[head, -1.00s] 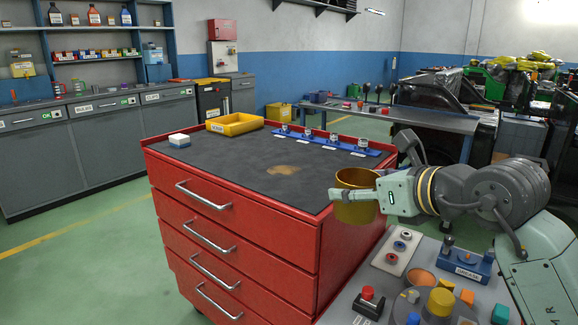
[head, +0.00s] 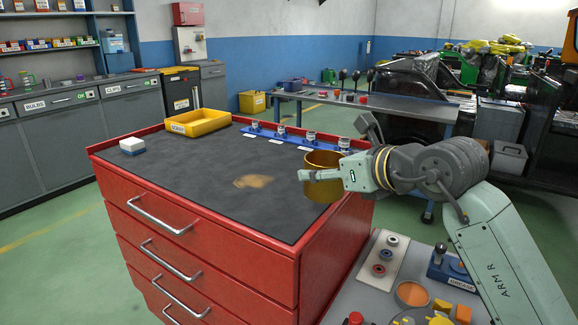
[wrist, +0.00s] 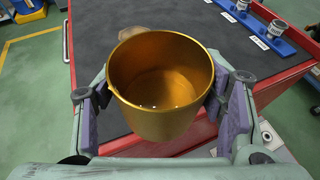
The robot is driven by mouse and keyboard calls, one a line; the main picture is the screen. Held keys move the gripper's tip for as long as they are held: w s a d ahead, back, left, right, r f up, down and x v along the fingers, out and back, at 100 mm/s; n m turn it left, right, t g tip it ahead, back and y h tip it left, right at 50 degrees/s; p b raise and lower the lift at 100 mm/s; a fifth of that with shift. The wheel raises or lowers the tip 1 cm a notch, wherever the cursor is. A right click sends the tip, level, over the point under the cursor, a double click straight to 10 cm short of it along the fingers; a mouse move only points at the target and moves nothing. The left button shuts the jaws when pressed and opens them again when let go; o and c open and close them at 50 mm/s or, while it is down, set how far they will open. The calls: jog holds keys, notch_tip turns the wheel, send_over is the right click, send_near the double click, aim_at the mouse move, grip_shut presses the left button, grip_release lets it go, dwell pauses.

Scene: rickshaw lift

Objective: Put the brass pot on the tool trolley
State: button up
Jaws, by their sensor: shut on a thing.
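The brass pot (head: 322,186) is upright in my gripper (head: 326,176), at the right edge of the red tool trolley (head: 215,250). In the wrist view the pot (wrist: 160,110) sits between both fingers (wrist: 163,100), which touch its sides, and it looks empty inside. The trolley's dark mat (head: 205,170) lies behind and left of the pot. The pot covers part of the trolley's right rim; whether its base is clear of the trolley top cannot be told.
On the trolley are a yellow tray (head: 197,123), a white-and-blue block (head: 132,146) and a blue rack (head: 290,141) with several small jars. A tan patch (head: 254,181) marks the mat. A grey surface (head: 385,275) with several parts lies at the lower right.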

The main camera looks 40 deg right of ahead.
jog(key=w+d+p, duration=0.1)
jog(key=w, duration=0.2)
jog(key=w+d+p, duration=0.1)
jog(key=w+d, duration=0.1)
jog(key=w, duration=0.2)
jog(key=w+d+p, duration=0.1)
jog(key=w, duration=0.3)
jog(key=shift+d+f+p, duration=0.25)
jog(key=shift+f+p, duration=0.05)
jog(key=shift+f, duration=0.1)
jog(key=shift+w+d+f, duration=0.2)
jog(key=shift+w, duration=0.3)
notch_tip(320, 180, down, 3)
jog(key=shift+f+p, duration=0.15)
jog(key=shift+p, duration=0.65)
jog(key=shift+f, duration=0.1)
jog(key=shift+f+b, duration=0.25)
jog(key=shift+b, duration=0.15)
jog(key=o, duration=1.3)
jog(key=shift+o, duration=0.2)
jog(key=shift+r, duration=0.15)
